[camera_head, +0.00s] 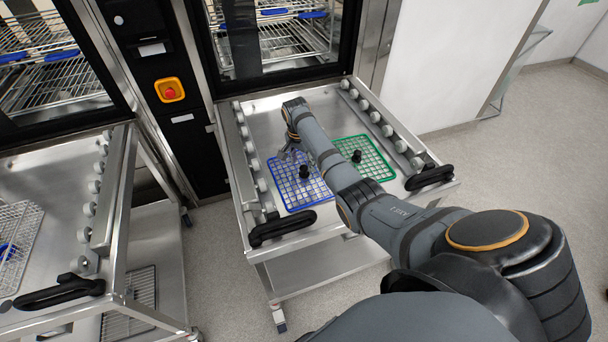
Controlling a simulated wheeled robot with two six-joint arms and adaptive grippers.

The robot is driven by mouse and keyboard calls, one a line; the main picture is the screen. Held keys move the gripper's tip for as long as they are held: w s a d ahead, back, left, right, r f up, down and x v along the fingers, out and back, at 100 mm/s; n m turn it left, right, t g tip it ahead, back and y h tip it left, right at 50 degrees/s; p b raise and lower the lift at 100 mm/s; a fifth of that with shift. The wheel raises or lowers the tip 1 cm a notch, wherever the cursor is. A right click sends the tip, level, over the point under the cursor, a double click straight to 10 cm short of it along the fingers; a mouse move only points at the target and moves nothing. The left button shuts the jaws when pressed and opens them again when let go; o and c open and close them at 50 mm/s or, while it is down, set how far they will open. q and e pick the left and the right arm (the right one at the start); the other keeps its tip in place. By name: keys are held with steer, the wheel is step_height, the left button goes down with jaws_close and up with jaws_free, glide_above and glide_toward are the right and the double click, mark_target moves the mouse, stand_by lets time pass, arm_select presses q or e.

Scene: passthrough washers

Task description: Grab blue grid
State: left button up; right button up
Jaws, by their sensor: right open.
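The blue grid (297,190) lies flat on the steel cart top (264,112), near its front left, with a black knob (304,171) standing up from it. My right arm comes in from the lower right and reaches over the cart. My right gripper (286,155) is open and empty, above the far edge of the blue grid. Whether its fingers touch the grid cannot be told. My left gripper is not in view.
A green grid (373,165) with a black knob lies right of the blue one, partly behind my arm. Roller rails line both cart sides, with black handles (282,228) in front. Another cart (123,245) stands left. Washers with racks stand behind; floor is clear at right.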

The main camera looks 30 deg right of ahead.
mark_target(304, 167)
steer(key=f, duration=0.4)
steer(key=shift+s+d+f, duration=0.1)
steer(key=shift+d+f, duration=0.1)
steer(key=shift+d, duration=0.1)
steer(key=shift+r, duration=0.1)
jaws_close()
